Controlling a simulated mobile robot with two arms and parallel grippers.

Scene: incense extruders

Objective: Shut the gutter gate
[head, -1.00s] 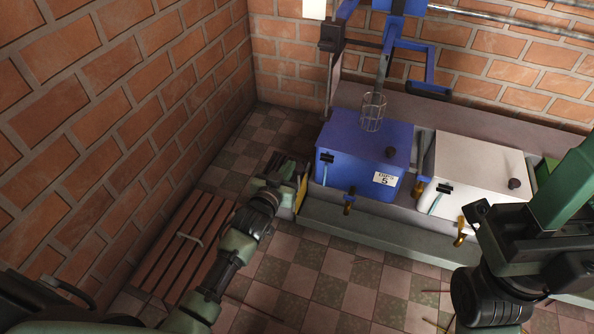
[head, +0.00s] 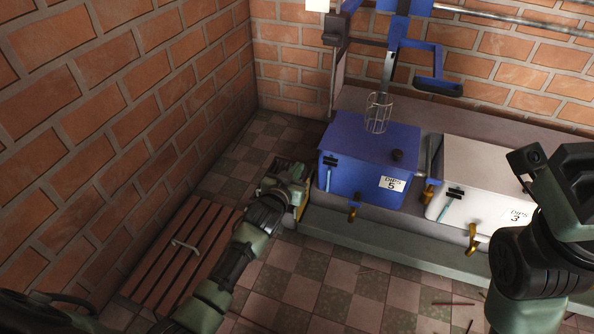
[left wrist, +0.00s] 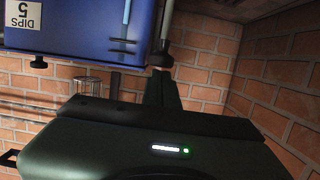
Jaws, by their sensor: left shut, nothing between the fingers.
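The gutter (head: 400,246) is a grey-green channel along the foot of the bench. A thin yellowish plate (head: 304,203) stands upright at its left end and looks like the gutter gate; my left gripper partly hides it. My left gripper (head: 299,174) is beside this plate, shut and empty; I cannot tell whether it touches the plate. In the left wrist view, my dark gripper (left wrist: 166,88) points toward the brick wall, near a grey rod. My right arm shows at the right edge of the head view, but its jaw state is unclear.
A blue box marked DIPS 5 (head: 360,165) and a white box marked DIPS 3 (head: 480,180) stand on the bench, with brass spouts in front. A wire basket (head: 378,112) hangs over the blue box. A slatted wooden board (head: 180,258) lies on the tiled floor at left.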

